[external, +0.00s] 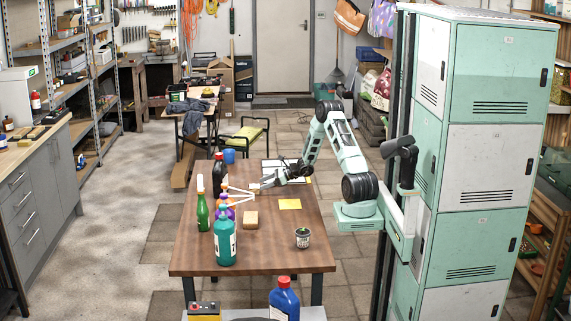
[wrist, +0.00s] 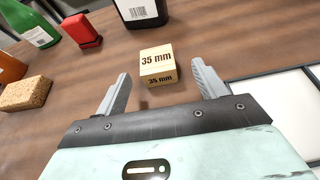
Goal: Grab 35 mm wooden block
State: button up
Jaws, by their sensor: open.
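The wooden block (wrist: 158,67) is a small pale cube marked "35 mm" on its top and front. In the wrist view it stands on the brown table, just beyond and between the two grey fingers of my gripper (wrist: 160,80). The fingers are apart and empty, with a gap on each side of the block. In the external view my gripper (external: 268,182) is low over the far part of the table (external: 270,250). I cannot make out the block clearly there.
In the wrist view a black bottle (wrist: 143,12) stands behind the block. A red object (wrist: 83,31), a green bottle (wrist: 35,22) and a sponge (wrist: 27,93) are to the left. A framed white panel (wrist: 285,97) lies to the right. A can (external: 302,237) stands on the table's near right.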

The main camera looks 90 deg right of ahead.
aim_at(255, 186)
jog(key=shift+p+x, duration=0.3)
jog(key=shift+x, duration=2.4)
jog(key=shift+s+a+f, duration=0.1)
jog(key=shift+a+f, duration=0.05)
jog(key=shift+f, duration=0.05)
jog(key=c, duration=1.1)
